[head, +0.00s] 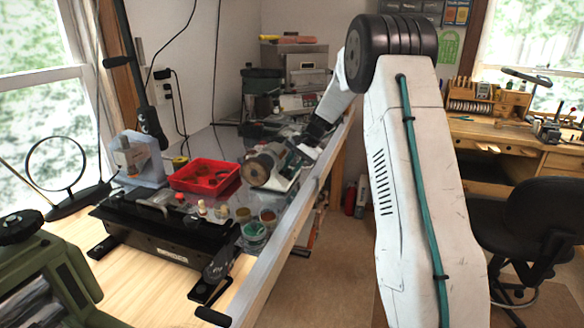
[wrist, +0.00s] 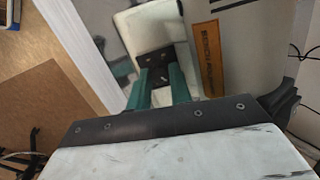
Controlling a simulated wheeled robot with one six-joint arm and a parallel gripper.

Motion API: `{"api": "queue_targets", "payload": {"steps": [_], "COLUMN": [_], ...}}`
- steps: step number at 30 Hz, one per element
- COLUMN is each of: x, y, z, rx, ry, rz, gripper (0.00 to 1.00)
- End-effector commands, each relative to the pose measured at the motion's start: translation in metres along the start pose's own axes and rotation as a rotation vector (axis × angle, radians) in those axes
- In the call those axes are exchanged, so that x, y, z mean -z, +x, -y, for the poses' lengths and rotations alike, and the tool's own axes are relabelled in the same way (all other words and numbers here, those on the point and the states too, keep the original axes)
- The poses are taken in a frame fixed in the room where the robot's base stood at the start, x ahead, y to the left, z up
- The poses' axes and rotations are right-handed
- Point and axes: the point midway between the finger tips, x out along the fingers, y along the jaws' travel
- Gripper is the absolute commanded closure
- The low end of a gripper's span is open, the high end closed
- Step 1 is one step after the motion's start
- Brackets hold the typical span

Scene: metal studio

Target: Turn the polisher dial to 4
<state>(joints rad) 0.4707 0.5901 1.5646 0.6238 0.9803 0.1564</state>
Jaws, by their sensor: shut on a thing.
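The bench polisher (head: 285,182) stands on the bench near its right edge in the head view, with a rounded motor and wheel on a pale base. In the wrist view its grey body carries an orange label (wrist: 207,58), and a dark control plate (wrist: 154,60) sits on the pale base. My gripper (head: 304,146) reaches the polisher from the right. In the wrist view my gripper's teal fingers (wrist: 160,76) are closed in at the dark plate, on the dial. The fingers hide the dial, and its setting cannot be read.
A red tray (head: 205,187) with small parts lies left of the polisher. Several small jars (head: 254,231) stand in front, beside a black box-like machine (head: 165,232). Equipment crowds the bench behind. The floor right of the bench is open, with a black chair (head: 530,215) beyond.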

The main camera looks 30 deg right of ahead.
Motion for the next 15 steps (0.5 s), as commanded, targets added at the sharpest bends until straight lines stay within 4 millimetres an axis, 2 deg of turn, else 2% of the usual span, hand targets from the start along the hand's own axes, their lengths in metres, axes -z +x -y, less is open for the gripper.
{"api": "queue_targets", "payload": {"steps": [6, 15], "x": [0.0012, 0.0014], "y": [-0.0008, -0.0009], "z": [0.0000, 0.0000], "rx": [0.013, 0.019], "ry": [0.095, 0.144], "rz": [0.000, 0.001], "gripper": [1.00, 1.00]}}
